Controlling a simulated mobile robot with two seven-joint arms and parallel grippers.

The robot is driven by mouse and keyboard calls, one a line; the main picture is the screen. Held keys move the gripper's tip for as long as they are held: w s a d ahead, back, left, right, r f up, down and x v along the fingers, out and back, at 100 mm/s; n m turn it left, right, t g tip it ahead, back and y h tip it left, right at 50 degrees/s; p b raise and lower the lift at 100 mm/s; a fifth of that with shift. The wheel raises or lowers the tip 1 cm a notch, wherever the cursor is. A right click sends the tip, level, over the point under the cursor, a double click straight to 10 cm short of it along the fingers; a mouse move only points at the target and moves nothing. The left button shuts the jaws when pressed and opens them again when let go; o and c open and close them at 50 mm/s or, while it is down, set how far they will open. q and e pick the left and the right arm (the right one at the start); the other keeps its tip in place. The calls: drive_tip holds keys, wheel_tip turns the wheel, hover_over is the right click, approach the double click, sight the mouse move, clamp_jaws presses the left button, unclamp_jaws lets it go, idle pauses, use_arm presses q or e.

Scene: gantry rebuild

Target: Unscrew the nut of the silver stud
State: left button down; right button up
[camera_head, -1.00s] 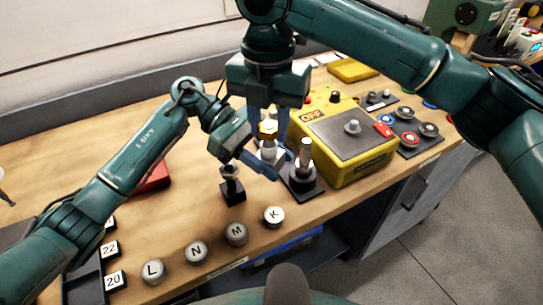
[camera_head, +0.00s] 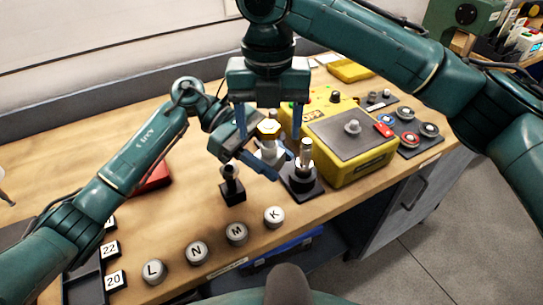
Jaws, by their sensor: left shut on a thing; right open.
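My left gripper (camera_head: 268,158) comes in from the left, low, and is shut on the silver stud below the nut. Its fingers hide the stud's lower part. My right gripper (camera_head: 269,122) points down from above. Its blue fingers are spread wide on either side of the nut, with gaps showing between them and it. Whether the nut's thread is still engaged cannot be seen.
A silver post on a black base (camera_head: 303,178) stands close right of the grippers. A dark post (camera_head: 231,187) stands front left. The yellow OFF box (camera_head: 365,165) is to the right. Lettered knobs (camera_head: 236,233) line the front edge. A red block (camera_head: 153,178) lies left.

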drive_tip(key=o, duration=0.5)
drive_tip(key=m, duration=0.6)
drive_tip(key=shift+w+f, duration=0.1)
drive_tip(key=m, duration=0.6)
drive_tip(key=shift+d, duration=0.2)
drive_tip(key=m, duration=0.5)
drive_tip(key=shift+m, duration=0.4)
drive_tip(key=m, duration=0.6)
drive_tip(key=shift+a, duration=0.2)
